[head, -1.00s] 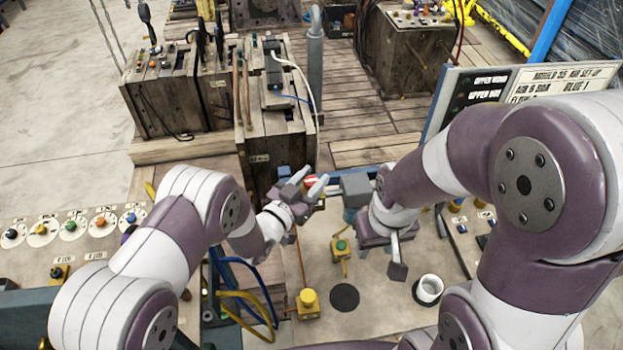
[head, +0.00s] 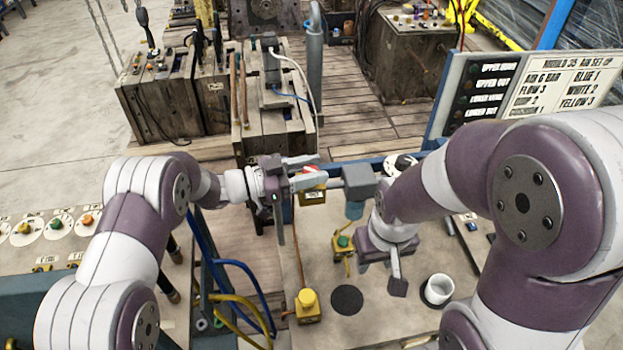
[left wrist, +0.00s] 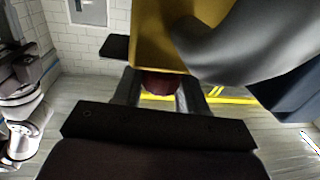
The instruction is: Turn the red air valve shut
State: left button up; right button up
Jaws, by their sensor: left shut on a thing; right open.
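The red air valve (head: 309,169) is a red knob on a yellow body (head: 312,195) at the back edge of the pale bench. My left gripper (head: 305,172) reaches it from the left, with its fingers on either side of the knob, shut on it. The fingers hide part of the knob, so its turn angle cannot be told. In the left wrist view the dark red knob (left wrist: 160,84) sits between the fingertips, below the yellow body (left wrist: 160,42). My right gripper (head: 385,270) is open and empty above the bench, pointing down.
A grey block (head: 359,182) stands just right of the valve. Blue and yellow hoses (head: 240,290) run at the left. A sign board (head: 480,90) stands behind.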

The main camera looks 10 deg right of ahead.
pick_arm(q)
jog(key=m+g+b, duration=0.1)
jog(key=g, duration=0.1)
jog(key=m+g+b, duration=0.2)
jog(key=g, duration=0.1)
jog(key=m+g+y+b, duration=0.1)
jog(key=m+g+b, duration=0.1)
jog(key=g, duration=0.1)
jog(key=shift+f, duration=0.25)
jog(key=shift+m+g+y+b, duration=0.3)
jog(key=shift+m+g+b, duration=0.1)
jog(key=shift+m+g, duration=0.25)
jog(key=shift+r+m+g+y+b, duration=0.25)
jog(key=shift+m+g+y, duration=0.45)
jog(key=shift+m+g, duration=0.4)
jog(key=shift+r+m+g+y, duration=0.1)
jog(key=shift+m+g+y, duration=0.15)
jog(key=shift+g+y, duration=0.45)
jog(key=shift+h, duration=0.3)
jog(key=o, duration=0.9)
jog(key=shift+a, duration=0.1)
